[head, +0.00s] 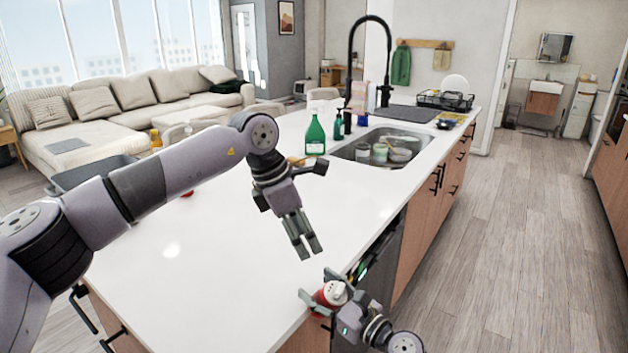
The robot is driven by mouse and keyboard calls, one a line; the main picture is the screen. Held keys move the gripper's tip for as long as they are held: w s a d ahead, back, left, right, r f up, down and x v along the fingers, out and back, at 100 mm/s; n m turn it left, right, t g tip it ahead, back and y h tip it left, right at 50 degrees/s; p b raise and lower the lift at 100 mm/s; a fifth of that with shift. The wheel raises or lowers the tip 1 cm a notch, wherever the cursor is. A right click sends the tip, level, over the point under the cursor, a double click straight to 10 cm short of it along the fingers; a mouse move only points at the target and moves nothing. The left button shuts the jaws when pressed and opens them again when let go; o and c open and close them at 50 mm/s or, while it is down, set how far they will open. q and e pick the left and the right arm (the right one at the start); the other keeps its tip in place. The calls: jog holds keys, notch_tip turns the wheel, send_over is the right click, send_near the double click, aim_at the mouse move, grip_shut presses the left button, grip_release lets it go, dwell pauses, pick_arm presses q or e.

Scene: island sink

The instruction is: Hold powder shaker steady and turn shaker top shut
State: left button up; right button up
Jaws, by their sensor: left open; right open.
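The powder shaker (331,293) is a small red can with a white top. It is at the near edge of the white island counter, low in the head view. My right gripper (318,290) is open at the shaker, with its fingers around or beside it; I cannot tell whether they touch it. The gripper and wrist hide part of the can's lower body. My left gripper (309,253) is open and empty, pointing down above the counter, higher in the picture than the shaker and apart from it.
The white countertop (220,240) is largely clear on the left. A green spray bottle (315,134) stands by the sink (350,152), which holds several dishes. A black faucet (385,60) rises behind. An open dishwasher-like gap (372,262) lies under the counter edge.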

jog(key=shift+o, duration=1.2)
